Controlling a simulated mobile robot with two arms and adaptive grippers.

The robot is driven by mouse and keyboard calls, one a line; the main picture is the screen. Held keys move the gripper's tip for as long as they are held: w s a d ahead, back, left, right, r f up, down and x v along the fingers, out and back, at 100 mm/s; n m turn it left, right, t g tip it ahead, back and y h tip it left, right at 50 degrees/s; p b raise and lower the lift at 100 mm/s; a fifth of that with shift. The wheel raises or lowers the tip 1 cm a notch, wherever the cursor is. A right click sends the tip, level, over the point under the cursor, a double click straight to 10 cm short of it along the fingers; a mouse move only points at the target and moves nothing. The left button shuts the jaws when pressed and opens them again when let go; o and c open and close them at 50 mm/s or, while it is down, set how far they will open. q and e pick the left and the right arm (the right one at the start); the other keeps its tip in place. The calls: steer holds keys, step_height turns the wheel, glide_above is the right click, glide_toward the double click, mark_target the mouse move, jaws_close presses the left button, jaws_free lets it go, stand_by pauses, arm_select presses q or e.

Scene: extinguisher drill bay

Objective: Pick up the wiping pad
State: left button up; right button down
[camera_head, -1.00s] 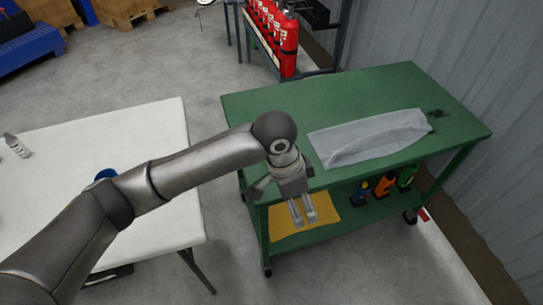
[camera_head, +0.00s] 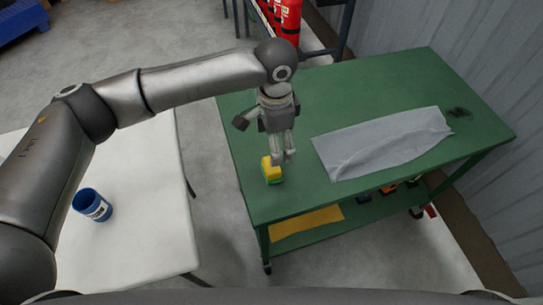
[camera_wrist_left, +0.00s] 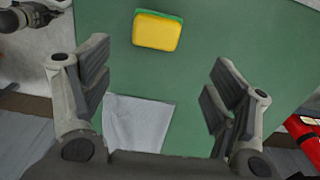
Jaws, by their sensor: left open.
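The wiping pad (camera_head: 272,171) is a small yellow block with a green layer. It lies on the green top of the cart (camera_head: 400,90), near its left end. My left gripper (camera_head: 281,160) is above the cart top, just beside and above the pad in the head view. In the left wrist view the pad (camera_wrist_left: 157,31) shows at the top, beyond the open fingers (camera_wrist_left: 160,95) and apart from them. Nothing is between the fingers. My right gripper is not in view.
A grey cloth (camera_head: 385,143) lies flat on the cart top right of the gripper. A white table (camera_head: 150,225) with a blue can (camera_head: 92,205) stands at the left. A yellow sheet (camera_head: 305,222) and bottles are on the lower shelf. Red extinguishers (camera_head: 287,18) stand behind.

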arm_select(q)
glide_above(272, 169)
steer(key=w, duration=0.1)
steer(key=f, duration=0.4)
steer(key=shift+w+d, duration=0.15)
steer(key=shift+d, duration=0.1)
steer(key=shift+a+f, duration=0.1)
steer(key=shift+f, duration=0.3)
steer(key=f, duration=0.3)
steer(key=shift+a+f+p, duration=0.25)
steer(key=shift+f+p, duration=0.05)
steer(key=shift+f, duration=0.5)
steer(key=c, duration=1.2)
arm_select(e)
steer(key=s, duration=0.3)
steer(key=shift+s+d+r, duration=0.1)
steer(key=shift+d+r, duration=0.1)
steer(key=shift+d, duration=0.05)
arm_select(q)
steer(key=shift+r, duration=0.1)
